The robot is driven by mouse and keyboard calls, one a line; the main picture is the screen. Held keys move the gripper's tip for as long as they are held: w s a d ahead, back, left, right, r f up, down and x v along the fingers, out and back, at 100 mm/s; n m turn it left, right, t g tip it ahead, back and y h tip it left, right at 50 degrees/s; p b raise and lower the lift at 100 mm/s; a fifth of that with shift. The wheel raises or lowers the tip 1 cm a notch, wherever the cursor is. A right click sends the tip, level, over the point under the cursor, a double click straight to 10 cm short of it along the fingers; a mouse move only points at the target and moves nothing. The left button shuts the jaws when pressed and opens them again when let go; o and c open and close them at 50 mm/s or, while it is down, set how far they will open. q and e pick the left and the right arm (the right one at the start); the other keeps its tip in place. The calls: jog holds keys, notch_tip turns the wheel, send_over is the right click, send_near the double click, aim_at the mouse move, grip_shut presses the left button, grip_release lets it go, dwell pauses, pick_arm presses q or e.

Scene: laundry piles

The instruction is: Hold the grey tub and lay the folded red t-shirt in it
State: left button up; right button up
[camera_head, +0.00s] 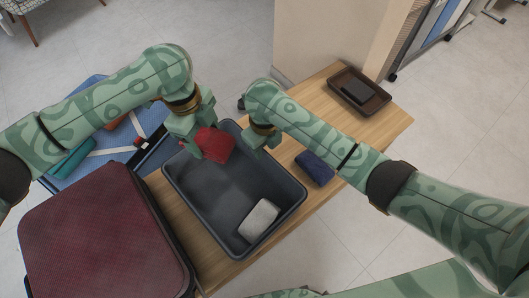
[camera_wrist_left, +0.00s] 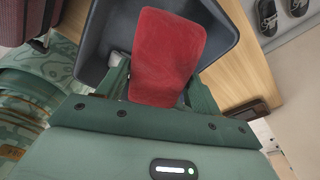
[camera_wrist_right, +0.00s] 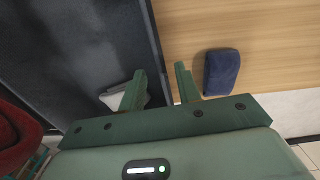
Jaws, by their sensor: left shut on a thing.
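The grey tub (camera_head: 290,205) stands on the wooden table. My left gripper (camera_head: 192,146) is shut on the folded red t-shirt (camera_head: 216,144) and holds it over the far left part of the tub; the t-shirt also shows between the fingers in the left wrist view (camera_wrist_left: 166,55). My right gripper (camera_head: 262,142) is at the tub's right rim. In the right wrist view its fingers (camera_wrist_right: 160,84) are apart, one on each side of the tub wall. A folded light grey cloth (camera_head: 259,217) lies inside the tub at the near right.
A folded navy cloth (camera_head: 315,168) lies on the table (camera_head: 345,130) right of the tub. A brown tray (camera_head: 375,103) with a dark item sits at the far right. A dark red suitcase (camera_head: 105,235) stands close left, and an open blue case (camera_head: 72,170) lies behind it.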

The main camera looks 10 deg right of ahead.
aim_at(265, 152)
notch_tip(265, 152, down, 5)
jog(key=shift+f, duration=0.2)
grip_shut()
